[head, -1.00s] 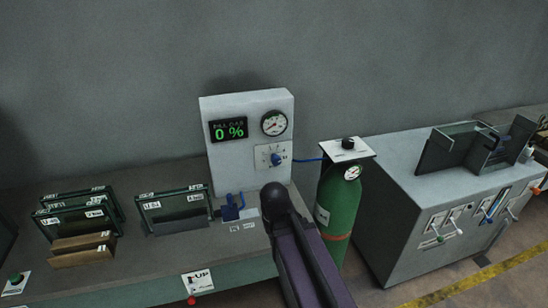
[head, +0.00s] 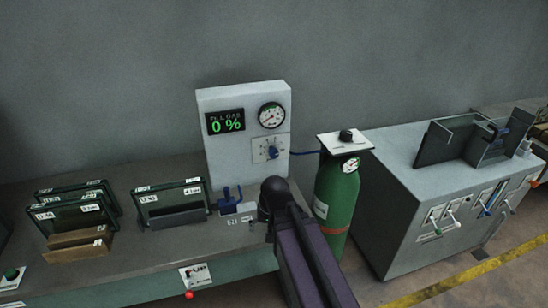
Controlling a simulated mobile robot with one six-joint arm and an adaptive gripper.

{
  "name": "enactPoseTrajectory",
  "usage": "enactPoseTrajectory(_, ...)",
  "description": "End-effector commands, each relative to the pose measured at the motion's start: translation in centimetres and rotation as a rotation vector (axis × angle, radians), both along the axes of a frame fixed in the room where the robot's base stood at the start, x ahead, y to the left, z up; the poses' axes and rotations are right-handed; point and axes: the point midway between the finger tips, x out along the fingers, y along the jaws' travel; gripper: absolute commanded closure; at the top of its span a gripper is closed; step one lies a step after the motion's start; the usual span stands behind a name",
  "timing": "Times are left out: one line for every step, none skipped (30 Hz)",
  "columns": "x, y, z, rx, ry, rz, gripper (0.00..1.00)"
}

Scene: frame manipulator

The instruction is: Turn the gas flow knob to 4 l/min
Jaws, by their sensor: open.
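A small blue knob (head: 272,153) sits on a white scale plate (head: 259,149) on the front of the light grey upright box (head: 226,164). The scale marks are too small to read, so I cannot tell its setting. Above it is a round gauge (head: 271,116), and beside that a display (head: 226,122) reads FILL GAS 0 %. A black knob (head: 346,135) sits on a white plate on top of the green gas cylinder (head: 338,205). My purple and black arm rises from the bottom, its dark joint below the blue knob; my gripper does not show.
Dark-framed panels (head: 72,215) stand at the left of the bench (head: 150,265), with another framed panel (head: 170,203) nearer the box. A blue clamp-like part (head: 230,196) is left of my arm. A grey cabinet (head: 400,215) with levers stands right of the cylinder.

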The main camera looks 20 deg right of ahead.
Motion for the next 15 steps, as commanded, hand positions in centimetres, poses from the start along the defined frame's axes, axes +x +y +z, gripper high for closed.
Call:
enactPoseTrajectory(1.1, 0.3, -1.0, 0.051, -0.034, -0.055, 0.08)
enactPoseTrajectory(1.8, 0.6, -1.2, 0.088, -0.055, -0.094, 0.08)
enactPoseTrajectory(2.8, 1.0, -1.4, 0.142, -0.085, -0.150, 0.08)
enactPoseTrajectory(3.6, 1.3, -1.5, 0.186, -0.107, -0.195, 0.08)
enactPoseTrajectory(4.3, 1.5, -1.5, 0.230, -0.128, -0.241, 0.08)
enactPoseTrajectory(5.4, 1.8, -1.6, 0.293, -0.155, -0.305, 0.08)
enactPoseTrajectory(6.2, 1.9, -1.5, 0.341, -0.174, -0.354, 0.08)
enactPoseTrajectory(6.9, 2.0, -1.5, 0.389, -0.192, -0.403, 0.08)
enactPoseTrajectory(7.9, 2.1, -1.3, 0.454, -0.213, -0.468, 0.08)
enactPoseTrajectory(8.7, 2.1, -1.2, 0.505, -0.227, -0.517, 0.08)
enactPoseTrajectory(9.4, 2.1, -1.0, 0.555, -0.241, -0.569, 0.08)
enactPoseTrajectory(10.4, 2.0, -0.8, 0.624, -0.258, -0.636, 0.08)
enactPoseTrajectory(11.1, 1.8, -0.6, 0.676, -0.268, -0.686, 0.08)
enactPoseTrajectory(11.8, 1.6, -0.4, 0.730, -0.277, -0.737, 0.08)
enactPoseTrajectory(12.6, 1.3, -0.1, 0.801, -0.287, -0.805, 0.08)
